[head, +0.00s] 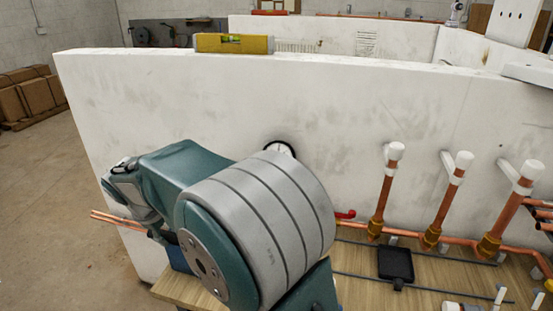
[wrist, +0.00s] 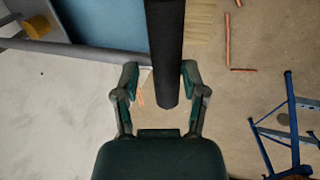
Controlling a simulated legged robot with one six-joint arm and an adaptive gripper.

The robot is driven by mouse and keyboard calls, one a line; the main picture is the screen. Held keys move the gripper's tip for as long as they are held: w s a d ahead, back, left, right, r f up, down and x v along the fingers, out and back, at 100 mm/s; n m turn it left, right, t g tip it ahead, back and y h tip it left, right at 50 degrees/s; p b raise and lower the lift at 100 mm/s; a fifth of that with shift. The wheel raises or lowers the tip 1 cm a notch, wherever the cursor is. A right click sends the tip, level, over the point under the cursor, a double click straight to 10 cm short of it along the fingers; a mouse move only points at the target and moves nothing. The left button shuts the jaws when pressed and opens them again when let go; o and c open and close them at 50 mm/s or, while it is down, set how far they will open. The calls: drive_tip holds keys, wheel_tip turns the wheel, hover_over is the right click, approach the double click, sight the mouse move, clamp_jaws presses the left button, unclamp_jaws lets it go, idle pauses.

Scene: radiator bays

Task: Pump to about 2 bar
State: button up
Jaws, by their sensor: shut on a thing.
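My gripper (wrist: 160,75) has its two fingers on either side of a thick black bar, which looks like the pump handle (wrist: 165,40). The bar runs from the top of the wrist view and ends between the fingers. In the head view my arm covers the middle, and the gripper's hold is hidden there. A round gauge (head: 281,147) with a white dial and dark rim sits at the white wall, partly behind my arm. Its reading is too small to tell. A bit of a blue body (head: 178,258), maybe the pump, shows below my arm.
Upright copper pipes (head: 383,192) with white caps stand on the right, by a black tray (head: 396,264). A yellow level (head: 234,43) lies on the wall top. The wrist view shows a blue metal frame (wrist: 291,115) and copper pipes (wrist: 228,45) on the floor.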

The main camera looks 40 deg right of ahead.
drive_tip(key=shift+d+f, duration=0.2)
drive_tip(key=shift+g+y, duration=0.4)
drive_tip(key=shift+y, duration=0.1)
drive_tip(key=r, duration=0.4)
drive_tip(key=shift+w+d+r, duration=0.15)
drive_tip(key=shift+w+d, duration=0.1)
drive_tip(key=shift+d, duration=0.05)
drive_tip(key=shift+r, duration=0.45)
drive_tip(key=shift+g+y, duration=0.6)
drive_tip(key=shift+y, duration=0.3)
drive_tip(key=r, duration=0.1)
drive_tip(key=d+r, duration=0.1)
drive_tip(key=r, duration=0.1)
drive_tip(key=w+r, duration=0.1)
drive_tip(key=shift+d+r, duration=0.15)
drive_tip(key=shift+r, duration=0.25)
drive_tip(key=shift+s, duration=0.1)
drive_tip(key=shift+c, duration=0.8)
